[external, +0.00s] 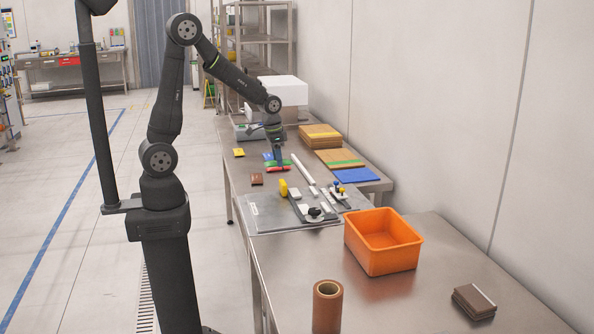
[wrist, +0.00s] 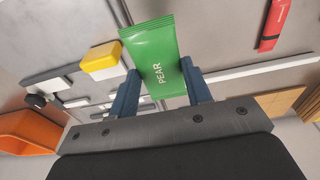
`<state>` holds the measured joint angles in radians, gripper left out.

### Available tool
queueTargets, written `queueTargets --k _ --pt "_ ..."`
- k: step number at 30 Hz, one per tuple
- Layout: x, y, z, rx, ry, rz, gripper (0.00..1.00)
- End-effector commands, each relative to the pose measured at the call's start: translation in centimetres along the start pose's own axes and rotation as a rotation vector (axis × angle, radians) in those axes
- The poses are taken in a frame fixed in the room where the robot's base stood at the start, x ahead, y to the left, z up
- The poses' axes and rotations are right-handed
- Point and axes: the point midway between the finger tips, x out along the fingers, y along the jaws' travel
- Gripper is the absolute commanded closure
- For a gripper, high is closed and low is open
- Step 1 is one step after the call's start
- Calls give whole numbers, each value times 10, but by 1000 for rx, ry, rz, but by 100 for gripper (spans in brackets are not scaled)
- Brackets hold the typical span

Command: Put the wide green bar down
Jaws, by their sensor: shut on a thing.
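The wide green bar (wrist: 160,50), a flat wrapper printed PEAR, lies between the two blue fingers of my gripper (wrist: 168,86) in the wrist view. The fingers are shut on its sides, and its far end sticks out beyond them. In the external view my gripper (external: 275,158) is low over the steel table, and the green bar (external: 286,163) shows as a small green patch at its tip. Whether the bar touches the surface below cannot be told.
A red bar (wrist: 275,22) lies close by. A metal fixture plate (external: 270,222) carries a yellow block (external: 283,188), white pieces and a black knob. A white rail (external: 303,169), an orange bin (external: 383,254), stacked boards (external: 320,142) and a brown bar (external: 256,179) are around.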

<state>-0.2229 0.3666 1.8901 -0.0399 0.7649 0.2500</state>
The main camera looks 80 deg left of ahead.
Motion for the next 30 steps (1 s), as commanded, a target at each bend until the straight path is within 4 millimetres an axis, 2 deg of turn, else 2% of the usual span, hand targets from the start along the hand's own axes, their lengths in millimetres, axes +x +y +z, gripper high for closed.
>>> queueTargets --k 9,15,22,30 --pt "43 -70 -2 -7 -4 1 78" --pt "63 -102 -4 -3 -3 1 78" --pt "74 -110 -4 -1 -2 1 78" --pt "107 -109 0 -1 -3 1 78"
